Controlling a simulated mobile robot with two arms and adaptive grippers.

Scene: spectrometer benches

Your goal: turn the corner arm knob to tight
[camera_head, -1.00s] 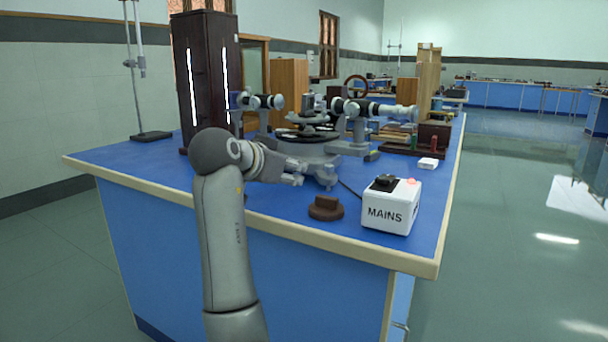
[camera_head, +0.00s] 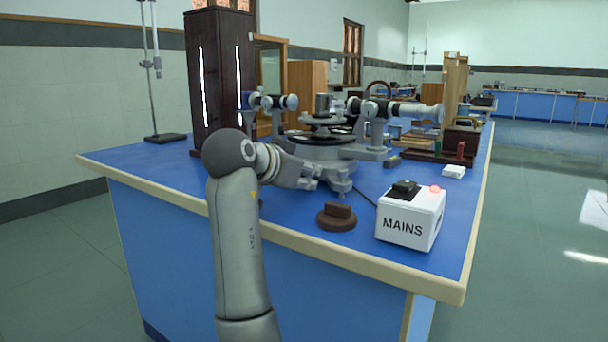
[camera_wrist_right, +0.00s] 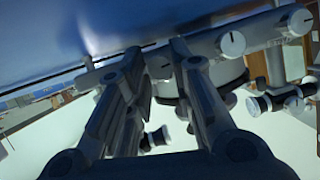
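The grey spectrometer (camera_head: 325,152) stands on the blue bench, with telescope and collimator tubes and a black round table on top. My right gripper (camera_head: 312,180) reaches in at its front left, close to the base and a low grey arm with feet (camera_head: 340,182). Several grey knobs with pale faces show there, one knob (camera_wrist_right: 231,43) right of the fingertips and another (camera_wrist_right: 298,20) farther right. I cannot tell which is the corner arm knob or its setting. My left gripper is out of view.
A white MAINS box (camera_head: 410,218) with a black switch and red lamp stands near the front corner. A brown round block (camera_head: 337,217) lies beside it. A tall dark lamp housing (camera_head: 220,75) stands behind left. The bench's front edge (camera_head: 290,240) runs under my arm.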

